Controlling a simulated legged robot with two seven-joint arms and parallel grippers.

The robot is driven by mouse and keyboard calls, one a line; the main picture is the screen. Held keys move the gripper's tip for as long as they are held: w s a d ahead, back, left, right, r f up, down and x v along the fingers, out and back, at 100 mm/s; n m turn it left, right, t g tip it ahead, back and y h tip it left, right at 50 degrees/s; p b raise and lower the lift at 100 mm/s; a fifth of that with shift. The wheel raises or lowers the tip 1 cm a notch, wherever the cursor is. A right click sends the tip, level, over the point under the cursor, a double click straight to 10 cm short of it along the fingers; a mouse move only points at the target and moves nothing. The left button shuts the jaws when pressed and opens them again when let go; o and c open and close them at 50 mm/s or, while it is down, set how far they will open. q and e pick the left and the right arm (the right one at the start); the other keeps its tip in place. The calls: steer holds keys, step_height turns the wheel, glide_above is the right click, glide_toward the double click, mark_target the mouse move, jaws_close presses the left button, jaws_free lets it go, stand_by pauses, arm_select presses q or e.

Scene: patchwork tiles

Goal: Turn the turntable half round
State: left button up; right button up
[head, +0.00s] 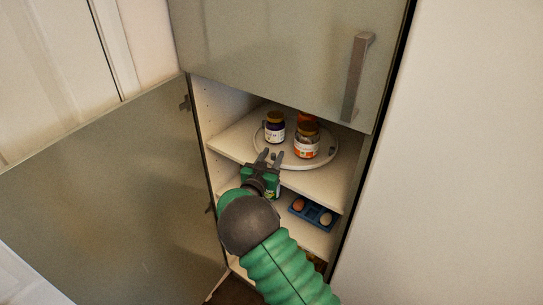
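The turntable (326,152) is a pale round tray on the upper shelf of an open cabinet. My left gripper is not in view.
The lower cabinet door (110,190) stands open to the left. A closed upper door (290,50) with a metal handle (357,75) hangs above the opening. A blue tray (312,213) with eggs sits on the shelf below. The cabinet's side walls bound the space.

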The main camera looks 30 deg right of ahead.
steer(key=shift+s+d, duration=0.2)
steer(key=shift+d, duration=0.05)
steer(key=c, duration=0.6)
jaws_close()
steer(key=shift+w+a, duration=0.1)
steer(key=shift+f, duration=0.1)
